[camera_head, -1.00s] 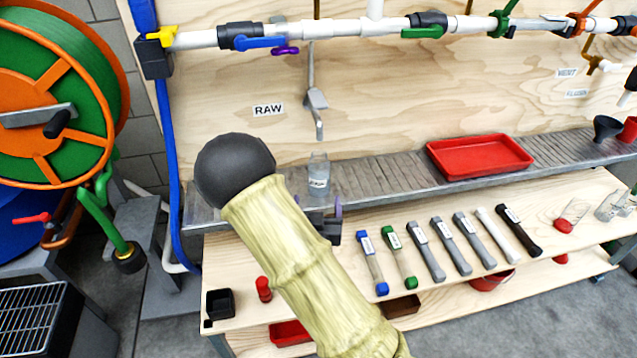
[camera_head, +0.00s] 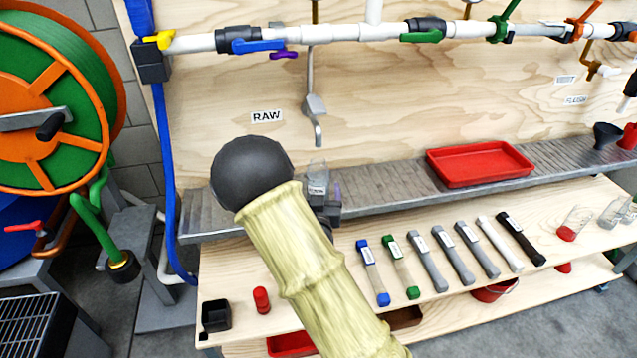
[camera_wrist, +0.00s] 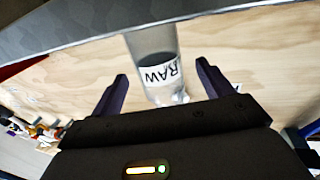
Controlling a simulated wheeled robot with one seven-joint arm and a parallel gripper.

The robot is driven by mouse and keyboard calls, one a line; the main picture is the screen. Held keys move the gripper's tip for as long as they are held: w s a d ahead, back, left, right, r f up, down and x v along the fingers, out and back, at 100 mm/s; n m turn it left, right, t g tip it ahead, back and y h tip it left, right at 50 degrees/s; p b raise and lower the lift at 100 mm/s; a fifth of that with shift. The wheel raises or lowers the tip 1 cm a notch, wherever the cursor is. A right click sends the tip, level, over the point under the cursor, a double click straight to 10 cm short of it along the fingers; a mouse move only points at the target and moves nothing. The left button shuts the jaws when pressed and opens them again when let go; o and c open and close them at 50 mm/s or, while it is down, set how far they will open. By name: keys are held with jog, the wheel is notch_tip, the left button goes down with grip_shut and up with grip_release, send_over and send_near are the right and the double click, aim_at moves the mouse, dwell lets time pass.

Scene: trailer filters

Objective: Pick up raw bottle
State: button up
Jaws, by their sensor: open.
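The raw bottle (camera_head: 318,172) is clear and stands on the grey slatted shelf under the spout below the RAW sign. In the wrist view the raw bottle (camera_wrist: 155,62) carries a white label reading RAW and lies between the two dark purple fingers of my gripper (camera_wrist: 160,88), with gaps on both sides. My gripper (camera_head: 332,192) is open, close in front of the bottle in the head view. My arm hides part of the gripper and the lower bottle there.
A metal spout (camera_head: 316,115) hangs above the bottle. A red tray (camera_head: 480,160) sits right on the shelf (camera_head: 385,190). Several filter tubes (camera_head: 430,262) lie on the lower wooden bench (camera_head: 250,262). A black cup (camera_head: 216,315) and a red cap (camera_head: 261,300) stand at its left.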

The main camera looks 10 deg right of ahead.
jog(key=b+x, duration=0.1)
jog(key=x, duration=0.4)
jog(key=shift+w, duration=0.1)
dwell(0.3)
jog(key=c, duration=1.2)
jog(key=shift+r, duration=0.1)
jog(key=shift+c, duration=0.2)
